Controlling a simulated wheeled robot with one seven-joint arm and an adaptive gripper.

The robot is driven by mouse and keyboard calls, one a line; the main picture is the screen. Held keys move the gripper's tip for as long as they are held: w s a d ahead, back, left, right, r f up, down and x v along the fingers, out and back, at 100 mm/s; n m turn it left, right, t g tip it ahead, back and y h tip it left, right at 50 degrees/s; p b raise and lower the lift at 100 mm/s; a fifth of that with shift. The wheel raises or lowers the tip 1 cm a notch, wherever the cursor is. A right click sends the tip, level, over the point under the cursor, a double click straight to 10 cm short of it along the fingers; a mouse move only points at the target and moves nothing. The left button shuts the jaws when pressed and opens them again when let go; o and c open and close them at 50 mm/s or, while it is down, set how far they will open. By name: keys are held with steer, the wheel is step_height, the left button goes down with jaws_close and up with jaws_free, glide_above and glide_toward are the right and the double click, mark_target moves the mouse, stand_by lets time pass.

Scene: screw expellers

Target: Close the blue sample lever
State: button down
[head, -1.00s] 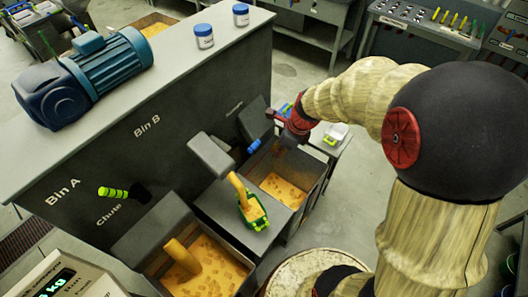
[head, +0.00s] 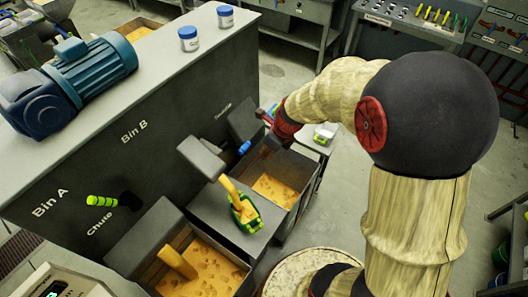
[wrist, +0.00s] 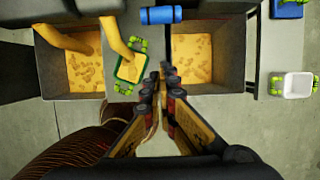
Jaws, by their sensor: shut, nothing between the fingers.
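The blue sample lever (head: 244,148) is a short blue cylindrical handle on the front of the dark machine, above the right-hand bin. In the wrist view the blue handle (wrist: 161,15) lies crosswise at the top middle. My gripper (wrist: 160,77) is shut and empty, with its fingers pointing toward the handle and a visible gap in the picture between them. In the head view my gripper (head: 268,146) is just right of the handle, over the right bin, partly hidden by its own wrist. Contact with the lever does not show.
Yellow material pours into a green-handled tray (head: 244,209) on the ledge between two bins. The right bin (head: 300,190) and left bin (head: 217,247) hold yellow material. A green-and-black lever (head: 103,201) is at left. A white container (wrist: 297,85) stands right.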

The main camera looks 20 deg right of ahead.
mark_target(236, 147)
steer(key=b+x, duration=0.2)
steer(key=x, duration=0.5)
steer(key=w+a+r, duration=0.1)
steer(key=w+r, duration=0.1)
steer(key=shift+w+a+r+p, duration=0.15)
steer(key=shift+w+a+p, duration=0.15)
steer(key=shift+a+p, duration=0.1)
steer(key=shift+r+p, duration=0.2)
steer(key=shift+p, duration=0.35)
steer(key=shift+w+a+r+g+p, duration=0.1)
steer(key=shift+r+g+p, duration=0.15)
steer(key=shift+p, duration=0.55)
